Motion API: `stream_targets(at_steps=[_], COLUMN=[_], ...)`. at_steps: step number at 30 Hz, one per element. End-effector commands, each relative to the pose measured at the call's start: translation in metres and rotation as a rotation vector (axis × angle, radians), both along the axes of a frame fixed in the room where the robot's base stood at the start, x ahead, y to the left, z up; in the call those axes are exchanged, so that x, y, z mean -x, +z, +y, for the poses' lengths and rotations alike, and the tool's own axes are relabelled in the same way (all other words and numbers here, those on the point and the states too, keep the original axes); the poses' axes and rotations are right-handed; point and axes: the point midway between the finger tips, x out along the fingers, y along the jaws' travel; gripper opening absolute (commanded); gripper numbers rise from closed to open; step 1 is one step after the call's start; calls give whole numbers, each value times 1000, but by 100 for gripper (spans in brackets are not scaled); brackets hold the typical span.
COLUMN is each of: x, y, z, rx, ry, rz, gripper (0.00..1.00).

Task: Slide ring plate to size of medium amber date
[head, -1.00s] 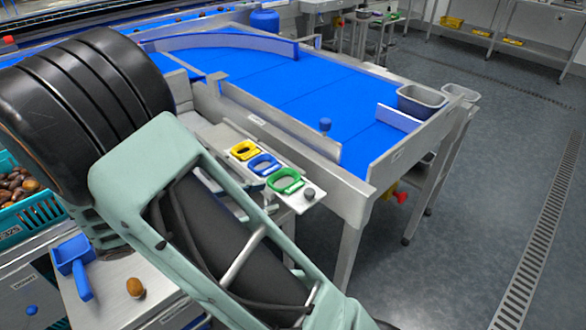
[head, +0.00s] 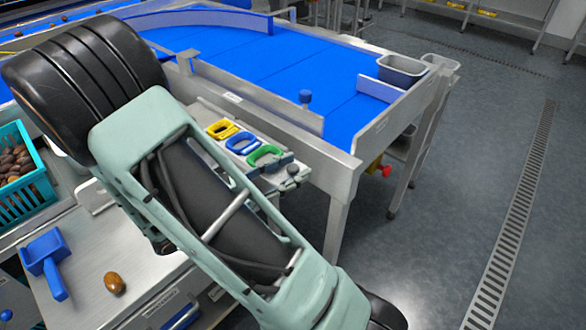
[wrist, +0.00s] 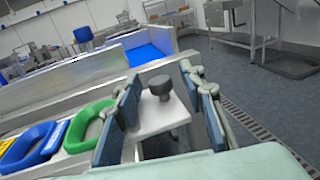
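The ring plate (head: 214,146) is a metal strip on the side of the blue-topped table. It carries a yellow ring (head: 222,129), a blue ring (head: 242,144) and a green ring (head: 264,154), with a dark knob (wrist: 160,86) at its right end. In the wrist view the blue ring (wrist: 30,147) and green ring (wrist: 86,127) lie left of my fingers. My gripper (wrist: 163,98) is open, its blue-padded fingers on either side of the knob, with gaps visible. An amber-brown date (head: 114,283) lies on the metal bench at lower left.
A blue scoop (head: 46,260) lies beside the date. A teal crate of dates (head: 40,190) stands at left. A grey tub (head: 402,70) sits at the far corner.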

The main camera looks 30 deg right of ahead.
Motion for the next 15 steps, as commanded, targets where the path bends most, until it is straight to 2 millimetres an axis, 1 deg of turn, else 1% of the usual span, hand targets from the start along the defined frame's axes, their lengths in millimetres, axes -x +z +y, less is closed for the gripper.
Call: stream_targets(at_steps=[3, 11, 13, 15], x=[-1, -1, -1, -1], y=[0, 0, 0, 0], z=[-7, -8, -8, -8], rx=[0, -1, -1, -1], ry=[0, 0, 0, 0], rz=[0, 0, 0, 0], gripper=[37, 37, 32, 24])
